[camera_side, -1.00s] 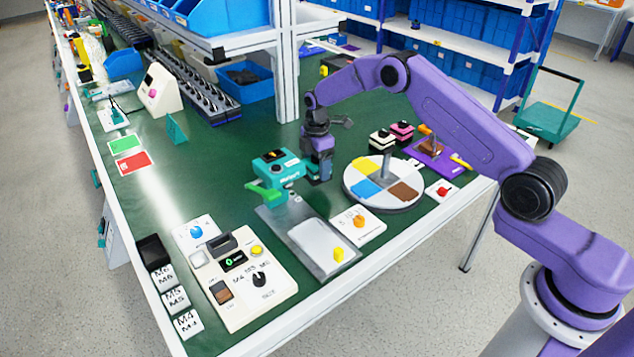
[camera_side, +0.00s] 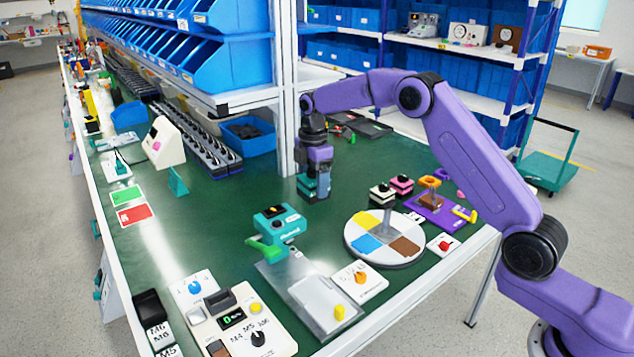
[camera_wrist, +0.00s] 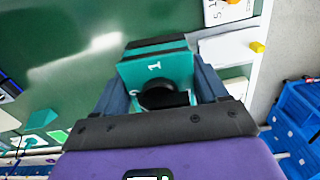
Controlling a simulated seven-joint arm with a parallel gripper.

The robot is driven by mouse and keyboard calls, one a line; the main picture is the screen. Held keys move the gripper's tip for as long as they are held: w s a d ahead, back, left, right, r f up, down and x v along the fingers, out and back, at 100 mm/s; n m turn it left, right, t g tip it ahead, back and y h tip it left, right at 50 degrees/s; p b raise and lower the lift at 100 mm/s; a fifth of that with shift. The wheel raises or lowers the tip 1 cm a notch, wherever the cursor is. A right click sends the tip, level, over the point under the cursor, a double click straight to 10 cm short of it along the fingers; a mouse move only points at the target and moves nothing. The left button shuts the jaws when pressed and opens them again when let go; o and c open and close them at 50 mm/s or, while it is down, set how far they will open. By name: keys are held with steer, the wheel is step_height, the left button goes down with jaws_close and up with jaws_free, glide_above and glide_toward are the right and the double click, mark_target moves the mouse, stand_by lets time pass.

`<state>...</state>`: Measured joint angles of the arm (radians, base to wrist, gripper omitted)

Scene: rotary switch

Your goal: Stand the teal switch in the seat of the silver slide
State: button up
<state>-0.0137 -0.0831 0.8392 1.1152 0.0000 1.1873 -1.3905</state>
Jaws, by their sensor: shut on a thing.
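My gripper (camera_side: 314,172) is shut on the teal switch (camera_side: 311,190), a teal and dark block held below the fingers. In the wrist view the switch (camera_wrist: 155,68) sits between both fingers, with a "1" on its face and a black round knob towards me. The switch appears clear of the bench, but its height is hard to judge. The silver slide (camera_side: 314,299) is a pale plate with a yellow knob on a grey base at the front of the bench. It also shows in the wrist view (camera_wrist: 222,50). I cannot make out its seat clearly.
A teal machine (camera_side: 280,223) with a green lever stands behind the slide. A four-coloured turntable (camera_side: 385,217) and a white card with an orange knob (camera_side: 359,280) lie to the right. A control panel (camera_side: 243,335) is at the front left. A rack post (camera_side: 287,110) rises behind my gripper.

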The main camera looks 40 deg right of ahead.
steer(key=s+a+n, duration=0.1)
steer(key=s+a, duration=0.9)
steer(key=s, duration=0.2)
steer(key=shift+s+f, duration=0.15)
steer(key=shift+f, duration=4.1)
steer(key=shift+s+f, duration=0.1)
steer(key=shift+f, duration=4.1)
steer(key=o, duration=1)
